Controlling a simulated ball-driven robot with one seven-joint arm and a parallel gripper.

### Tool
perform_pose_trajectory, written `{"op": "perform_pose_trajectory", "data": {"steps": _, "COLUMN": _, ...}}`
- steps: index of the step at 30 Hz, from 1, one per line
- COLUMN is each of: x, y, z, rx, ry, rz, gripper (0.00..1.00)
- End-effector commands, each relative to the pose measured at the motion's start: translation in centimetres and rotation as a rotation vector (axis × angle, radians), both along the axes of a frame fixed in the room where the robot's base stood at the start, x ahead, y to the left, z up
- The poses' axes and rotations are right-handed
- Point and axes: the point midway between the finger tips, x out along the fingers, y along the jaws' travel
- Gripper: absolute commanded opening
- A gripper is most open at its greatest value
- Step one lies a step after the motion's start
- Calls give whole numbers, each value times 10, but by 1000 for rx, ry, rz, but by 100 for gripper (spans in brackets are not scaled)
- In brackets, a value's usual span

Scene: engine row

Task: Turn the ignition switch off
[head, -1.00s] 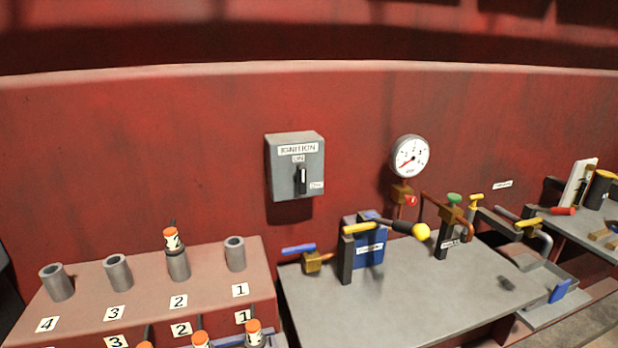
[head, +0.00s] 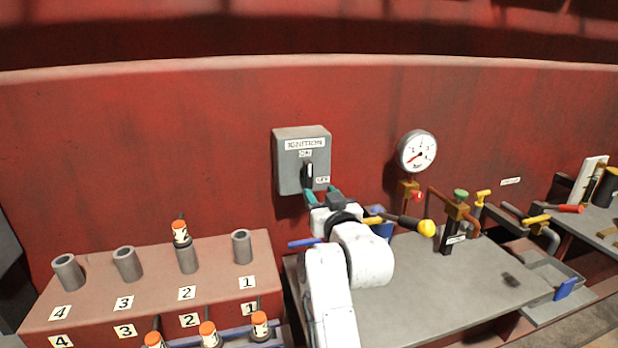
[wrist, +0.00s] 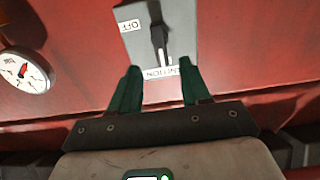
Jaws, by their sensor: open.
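The ignition switch is a grey box (head: 300,146) on the red wall, with a dark lever (head: 308,172) standing upright toward the ON label. The OFF label (head: 322,180) is at the lever's lower right. My gripper (head: 320,192) is open just in front of the box's lower right part. In the wrist view the box (wrist: 180,22) appears upside down, and the lever (wrist: 159,40) lies beyond the two green fingertips, roughly in line with the gap between them. My gripper (wrist: 160,78) holds nothing there. I cannot tell the remaining distance to the lever.
A round gauge (head: 417,151) hangs to the right of the box and also shows in the wrist view (wrist: 24,70). Below stand a grey bench (head: 450,290) with valves and a yellow-knobbed lever (head: 425,228). A red block (head: 100,300) with several grey tubes is at the left.

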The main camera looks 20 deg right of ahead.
Motion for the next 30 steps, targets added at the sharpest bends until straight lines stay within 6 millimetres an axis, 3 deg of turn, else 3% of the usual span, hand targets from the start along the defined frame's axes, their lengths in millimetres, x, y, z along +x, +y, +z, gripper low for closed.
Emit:
{"op": "perform_pose_trajectory", "data": {"steps": 18, "x": 80, "y": -1, "z": 1, "rx": 2, "ry": 4, "rz": -1, "gripper": 47}}
{"op": "perform_pose_trajectory", "data": {"steps": 30, "x": 104, "y": -1, "z": -1, "rx": -1, "ry": 3, "rz": -1, "gripper": 47}}
